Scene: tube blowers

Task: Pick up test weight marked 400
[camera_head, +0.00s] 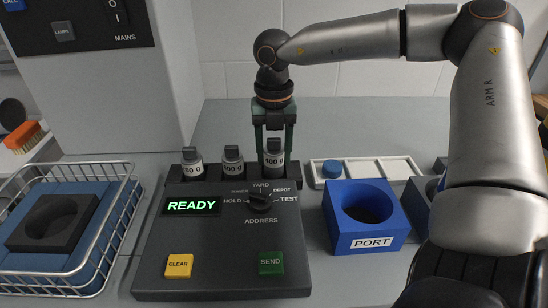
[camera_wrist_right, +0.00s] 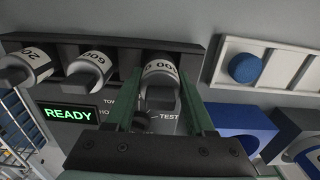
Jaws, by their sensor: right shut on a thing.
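Three grey test weights with white labels are at the dark rack (camera_wrist_right: 125,47) behind the console: a left one (camera_head: 192,164), a middle one (camera_head: 233,162) and a right one (camera_head: 273,158). The labels end in "00 g", but I cannot read the first digits surely. My right gripper (camera_head: 274,146) points down, with its green fingers shut on the right weight, also in the right wrist view (camera_wrist_right: 161,88). That weight is upright and its label sits slightly higher than the others; I cannot tell whether it is clear of its slot. My left gripper is not in view.
The console (camera_head: 222,245) shows READY, with a dial pointing near TEST, a yellow CLEAR button and a green SEND button. A blue PORT block (camera_head: 365,217) with a round hole stands right. A white tray (camera_head: 398,170) holds a blue disc. A wire basket (camera_head: 112,232) stands left.

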